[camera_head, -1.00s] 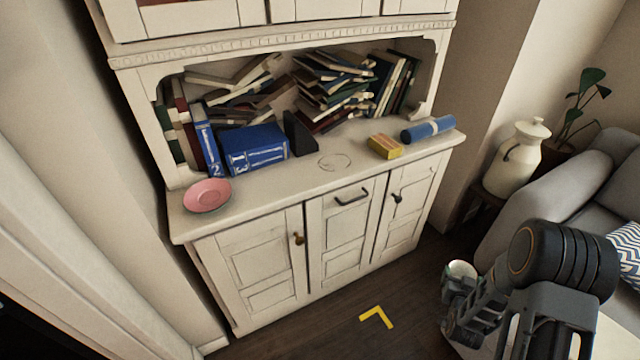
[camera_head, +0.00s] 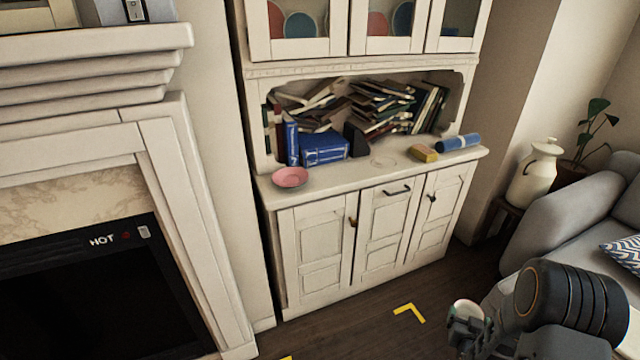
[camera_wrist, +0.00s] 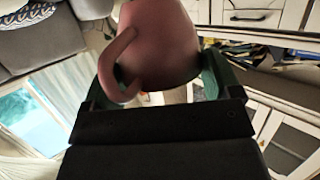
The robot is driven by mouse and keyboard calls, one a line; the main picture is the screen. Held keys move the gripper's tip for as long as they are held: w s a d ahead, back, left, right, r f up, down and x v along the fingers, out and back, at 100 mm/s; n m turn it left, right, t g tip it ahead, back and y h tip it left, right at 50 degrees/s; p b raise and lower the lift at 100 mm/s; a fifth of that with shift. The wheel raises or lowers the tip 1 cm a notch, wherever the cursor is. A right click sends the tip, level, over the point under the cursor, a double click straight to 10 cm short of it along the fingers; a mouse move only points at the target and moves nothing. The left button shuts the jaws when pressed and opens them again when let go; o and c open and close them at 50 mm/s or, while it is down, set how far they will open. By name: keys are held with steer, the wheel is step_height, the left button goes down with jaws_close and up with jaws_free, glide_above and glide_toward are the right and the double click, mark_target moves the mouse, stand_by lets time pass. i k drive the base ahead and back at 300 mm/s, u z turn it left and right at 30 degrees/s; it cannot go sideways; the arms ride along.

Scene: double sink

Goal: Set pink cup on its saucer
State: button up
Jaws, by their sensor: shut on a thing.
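The pink cup (camera_wrist: 160,45) fills the top middle of the wrist view, with its handle to the left. My gripper (camera_wrist: 155,90) is shut on it, with a finger on either side. In the head view my gripper (camera_head: 466,328) is at the lower right, and the cup's pale rim (camera_head: 466,309) shows above it. The pink saucer (camera_head: 290,178) lies at the left end of the cabinet counter, with nothing on it. My gripper and the cup are well apart from it, to the right and nearer to me.
Blue books (camera_head: 322,149) stand on the counter just behind the saucer. A yellow box (camera_head: 423,153) and a blue roll (camera_head: 458,143) lie at the right end. A fireplace (camera_head: 190,200) is at left, a grey sofa (camera_head: 560,200) at right.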

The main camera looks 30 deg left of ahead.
mark_target(293, 181)
steer(key=u, duration=1.6)
